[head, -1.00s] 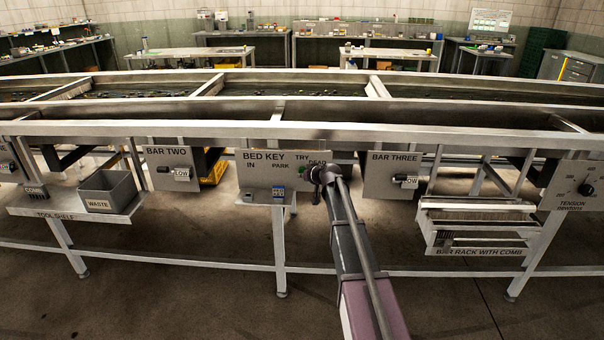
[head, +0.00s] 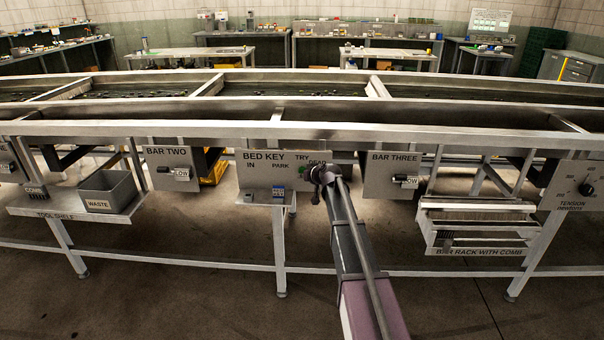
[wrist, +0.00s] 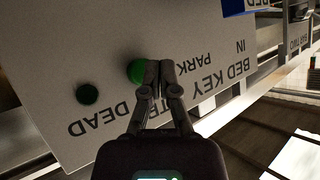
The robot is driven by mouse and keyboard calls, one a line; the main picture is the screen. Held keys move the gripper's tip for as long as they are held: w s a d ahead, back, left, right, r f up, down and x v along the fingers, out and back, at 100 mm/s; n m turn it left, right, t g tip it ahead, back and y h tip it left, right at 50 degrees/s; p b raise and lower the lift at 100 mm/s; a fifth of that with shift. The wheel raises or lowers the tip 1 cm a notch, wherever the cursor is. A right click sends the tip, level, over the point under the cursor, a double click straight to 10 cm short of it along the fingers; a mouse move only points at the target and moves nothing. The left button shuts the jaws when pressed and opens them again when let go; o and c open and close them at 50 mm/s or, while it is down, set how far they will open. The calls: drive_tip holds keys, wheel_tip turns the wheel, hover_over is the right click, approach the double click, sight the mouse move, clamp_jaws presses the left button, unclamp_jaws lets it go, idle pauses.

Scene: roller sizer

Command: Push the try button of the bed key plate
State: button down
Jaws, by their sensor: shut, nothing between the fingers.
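The bed key plate (head: 262,180) is a grey panel on the front of the machine frame, lettered BED KEY, IN, PARK, TRY and DEAD. It fills much of the wrist view (wrist: 75,45), upside down. A bright green round button (wrist: 136,71) sits by the TRY lettering, which my gripper partly covers. In the head view my gripper (head: 318,176) covers the plate's right part.
A blue tagged item (head: 278,191) is at the plate's lower edge. The bar two plate (head: 172,172) and bar three plate (head: 385,178) flank it. A waste bin (head: 108,192) stands on the tool shelf at left. A bar rack (head: 478,225) hangs at right.

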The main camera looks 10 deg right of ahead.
drive_tip(key=shift+w+d, duration=0.2)
drive_tip(key=shift+w, duration=0.3)
drive_tip(key=shift+w+d, duration=0.15)
drive_tip(key=shift+w, duration=0.3)
idle(1.6)
drive_tip(key=shift+s, duration=0.15)
drive_tip(key=shift+s+a, duration=0.35)
drive_tip(key=shift+s, duration=0.45)
idle(0.3)
drive_tip(key=s, duration=0.1)
drive_tip(key=s+a, duration=0.1)
drive_tip(key=s, duration=0.2)
drive_tip(key=shift+s+a, duration=0.25)
drive_tip(key=shift+s, duration=0.15)
idle(0.7)
